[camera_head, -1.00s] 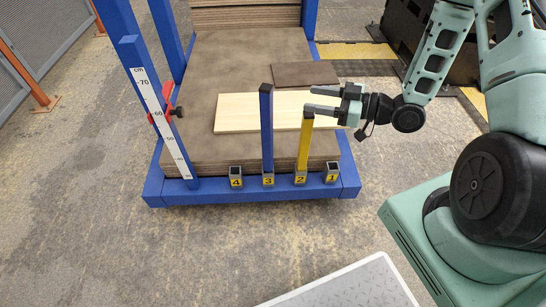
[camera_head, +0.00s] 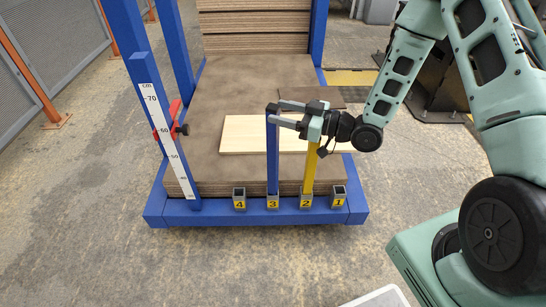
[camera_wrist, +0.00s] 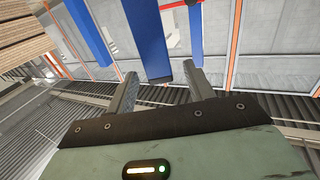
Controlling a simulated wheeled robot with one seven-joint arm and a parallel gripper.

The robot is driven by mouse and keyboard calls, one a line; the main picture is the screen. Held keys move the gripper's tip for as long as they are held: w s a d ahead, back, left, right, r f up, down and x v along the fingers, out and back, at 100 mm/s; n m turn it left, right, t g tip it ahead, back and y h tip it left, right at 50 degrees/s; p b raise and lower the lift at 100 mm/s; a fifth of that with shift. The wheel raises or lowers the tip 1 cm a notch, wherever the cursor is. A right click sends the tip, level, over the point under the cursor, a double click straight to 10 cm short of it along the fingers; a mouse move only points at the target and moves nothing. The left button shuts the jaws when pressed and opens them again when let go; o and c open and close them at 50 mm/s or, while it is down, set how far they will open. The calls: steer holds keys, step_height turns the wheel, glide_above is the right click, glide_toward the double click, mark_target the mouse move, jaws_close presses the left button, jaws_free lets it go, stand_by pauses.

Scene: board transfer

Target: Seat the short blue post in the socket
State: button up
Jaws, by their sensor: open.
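The short blue post (camera_head: 272,160) stands upright at the socket labelled 3 (camera_head: 272,202) on the cart's front edge. Its lower end meets the socket; how deep it sits I cannot tell. My gripper (camera_head: 279,112) is open at the height of the post's top, coming from the right. In the wrist view the blue post (camera_wrist: 150,35) shows between the two fingers of my gripper (camera_wrist: 164,73), its dark end near the fingertips. Whether either finger touches it I cannot tell. Socket 4 (camera_head: 239,201) and socket 1 (camera_head: 338,199) look empty.
A yellow post (camera_head: 309,170) stands at socket 2 (camera_head: 306,202), just right of the blue post. A pale board (camera_head: 240,135) lies on the brown board stack (camera_head: 215,100). A blue upright with a scale (camera_head: 160,120) and red clamp (camera_head: 163,122) stands left.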

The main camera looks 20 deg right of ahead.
mark_target(267, 108)
steer(key=b+x, duration=0.1)
steer(key=x, duration=0.4)
steer(key=shift+r, duration=0.1)
steer(key=shift+d, duration=0.1)
jaws_close()
